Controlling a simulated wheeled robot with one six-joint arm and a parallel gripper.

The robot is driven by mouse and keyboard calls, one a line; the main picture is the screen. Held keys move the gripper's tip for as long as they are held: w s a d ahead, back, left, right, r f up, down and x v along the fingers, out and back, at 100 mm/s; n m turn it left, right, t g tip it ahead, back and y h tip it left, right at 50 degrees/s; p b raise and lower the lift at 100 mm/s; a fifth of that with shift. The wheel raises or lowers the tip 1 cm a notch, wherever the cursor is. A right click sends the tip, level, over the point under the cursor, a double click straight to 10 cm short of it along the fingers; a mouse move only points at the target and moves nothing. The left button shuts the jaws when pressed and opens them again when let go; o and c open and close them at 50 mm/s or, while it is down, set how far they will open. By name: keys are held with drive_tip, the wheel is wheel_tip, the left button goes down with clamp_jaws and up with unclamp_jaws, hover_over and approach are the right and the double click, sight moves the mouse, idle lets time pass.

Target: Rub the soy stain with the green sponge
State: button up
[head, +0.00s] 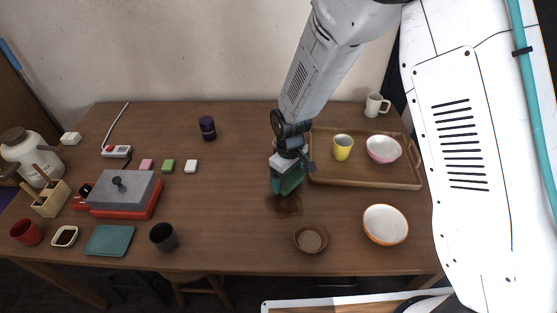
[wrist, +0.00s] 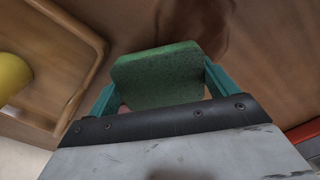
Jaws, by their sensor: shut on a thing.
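My gripper (head: 286,186) is shut on the green sponge (wrist: 160,75), which sits between its teal fingers. The soy stain (head: 285,205) is a dark brown patch on the table, just in front of the gripper in the head view. In the wrist view the stain (wrist: 195,25) shows beyond the sponge's top edge. The gripper points down and is close to the tabletop. I cannot tell whether the sponge touches the table.
A wooden tray (head: 365,181) with a yellow cup (head: 342,147) and a pink bowl (head: 383,149) lies right of the gripper. A small brown bowl (head: 310,239) and an orange-white bowl (head: 385,224) stand in front. The table (head: 225,215) left of the stain is clear.

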drive_tip(key=shift+r, duration=2.85)
